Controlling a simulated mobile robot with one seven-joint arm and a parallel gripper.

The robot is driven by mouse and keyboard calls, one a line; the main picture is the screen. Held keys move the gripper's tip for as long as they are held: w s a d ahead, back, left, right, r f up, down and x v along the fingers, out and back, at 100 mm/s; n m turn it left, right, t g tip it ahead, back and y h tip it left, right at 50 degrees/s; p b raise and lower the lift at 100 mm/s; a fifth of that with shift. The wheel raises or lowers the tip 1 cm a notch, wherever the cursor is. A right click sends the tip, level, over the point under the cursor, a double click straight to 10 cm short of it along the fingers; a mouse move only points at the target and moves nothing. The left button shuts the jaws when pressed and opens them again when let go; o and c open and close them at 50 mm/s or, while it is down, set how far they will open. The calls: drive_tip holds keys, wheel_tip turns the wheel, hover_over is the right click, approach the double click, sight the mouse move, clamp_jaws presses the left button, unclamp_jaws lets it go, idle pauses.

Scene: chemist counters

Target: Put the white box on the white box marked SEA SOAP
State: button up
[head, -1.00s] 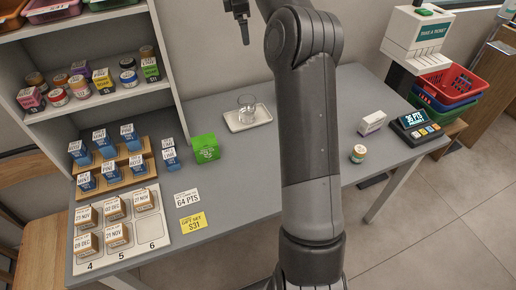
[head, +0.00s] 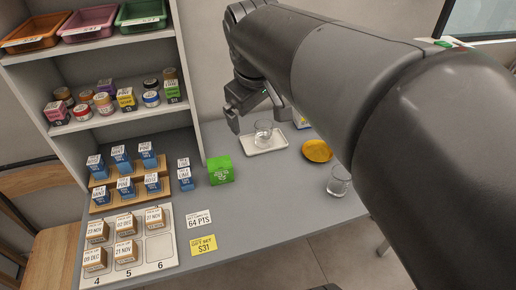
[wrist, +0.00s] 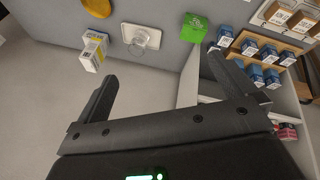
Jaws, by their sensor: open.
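A white box with a yellow side (wrist: 93,50) stands on the counter in the wrist view, left of the tray. Part of a box (head: 301,119) shows beside my arm in the head view, right of the tray. I cannot read SEA SOAP on it. A second white box is not visible in the frames of now; my arm covers the right of the counter. My gripper (head: 256,110) is open and empty, above the back of the counter near the tray. Its two spread fingers also show in the wrist view (wrist: 163,70).
A white tray (head: 279,145) holds a glass (head: 263,132). A yellow dish (head: 317,151), another glass (head: 339,181) and a green box (head: 220,170) stand nearby. Blue boxes (head: 125,188) on steps and a shelf unit (head: 190,75) are at left.

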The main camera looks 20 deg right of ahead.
drive_tip(key=s+f+m+t+y, duration=0.1)
drive_tip(key=s+f+m, duration=0.4)
drive_tip(key=s+f, duration=0.3)
drive_tip(key=s, duration=0.4)
drive_tip(key=shift+s+a+f, duration=0.15)
drive_tip(key=shift+a+f, duration=0.05)
drive_tip(key=shift+a, duration=0.1)
